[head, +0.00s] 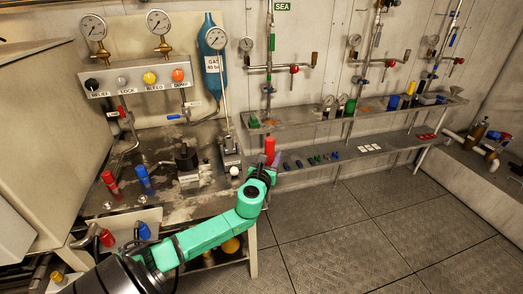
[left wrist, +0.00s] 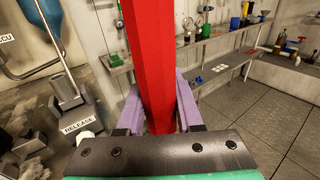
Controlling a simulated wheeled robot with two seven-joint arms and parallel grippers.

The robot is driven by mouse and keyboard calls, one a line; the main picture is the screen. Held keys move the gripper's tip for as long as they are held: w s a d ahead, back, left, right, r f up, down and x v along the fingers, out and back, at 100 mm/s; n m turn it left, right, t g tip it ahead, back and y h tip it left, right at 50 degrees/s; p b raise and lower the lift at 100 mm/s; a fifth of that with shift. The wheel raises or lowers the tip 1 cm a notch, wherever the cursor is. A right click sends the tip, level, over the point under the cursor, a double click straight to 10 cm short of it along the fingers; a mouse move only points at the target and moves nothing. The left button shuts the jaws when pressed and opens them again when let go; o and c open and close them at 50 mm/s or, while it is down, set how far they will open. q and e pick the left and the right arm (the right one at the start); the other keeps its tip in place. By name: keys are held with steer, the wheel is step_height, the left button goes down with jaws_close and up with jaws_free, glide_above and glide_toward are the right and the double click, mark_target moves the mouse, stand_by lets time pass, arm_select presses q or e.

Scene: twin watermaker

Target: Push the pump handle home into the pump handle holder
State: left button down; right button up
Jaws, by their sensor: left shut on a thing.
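A long red bar, apparently the pump handle (left wrist: 150,60), stands between the purple fingers of my left gripper (left wrist: 156,92) in the left wrist view. The gripper is shut on it. In the head view my left gripper (head: 265,170) is at the right edge of the steel bench, and the short red end (head: 269,146) shows above it. Left of it is the pump block (head: 231,158) with a RELEASE label, also in the left wrist view (left wrist: 66,97). The red bar appears apart from this block. I cannot tell which part is the handle holder. My right gripper is not in view.
The steel bench (head: 125,206) carries a dark valve block (head: 186,160) and red and blue fittings. A gauge panel (head: 135,77) stands behind it. A wall shelf (head: 310,118) with small parts runs to the right. The floor (head: 380,225) at right is clear.

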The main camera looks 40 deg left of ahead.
arm_select(q)
steer(key=w+a+r+b, duration=0.1)
steer(key=w+a+r, duration=0.2)
steer(key=a, duration=0.3)
steer(key=shift+a+r+n+g+y+b, duration=0.3)
steer(key=shift+a+r+b, duration=0.05)
steer(key=shift+r+b, duration=0.05)
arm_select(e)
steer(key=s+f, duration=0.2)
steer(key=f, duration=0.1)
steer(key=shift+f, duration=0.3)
arm_select(q)
steer(key=shift+w, duration=0.1)
step_height(320, 180, down, 6)
steer(key=b, duration=0.4)
steer(key=shift+d+r, duration=0.1)
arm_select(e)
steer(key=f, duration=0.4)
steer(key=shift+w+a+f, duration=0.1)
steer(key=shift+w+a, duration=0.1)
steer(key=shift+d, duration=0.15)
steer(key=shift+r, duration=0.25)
